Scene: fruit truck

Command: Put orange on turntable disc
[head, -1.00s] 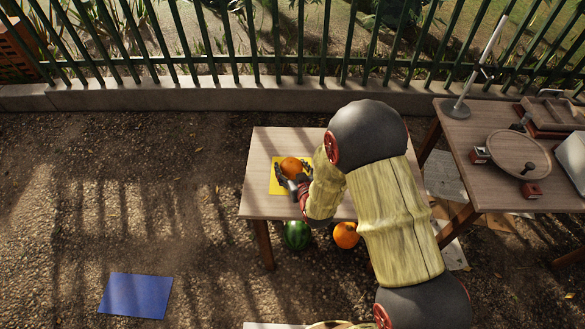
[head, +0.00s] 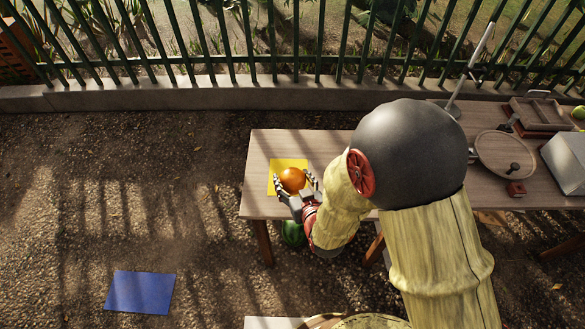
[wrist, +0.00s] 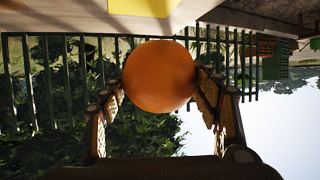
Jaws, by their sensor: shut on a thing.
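The orange (head: 292,179) is between the fingers of my gripper (head: 297,185), over the small wooden table with the yellow square (head: 279,164). In the wrist view the orange (wrist: 160,76) fills the space between the two fingers, which touch its sides; my gripper (wrist: 160,90) is shut on it. The yellow square (wrist: 145,7) and table edge show beyond, with a gap from the fruit.
A watermelon (head: 292,233) lies under the small table. A blue square (head: 139,292) lies on the ground at left. On the right table are a grey box (head: 566,160), a wooden case (head: 543,113) and a metal stand (head: 470,70). A green fence (head: 230,45) runs behind.

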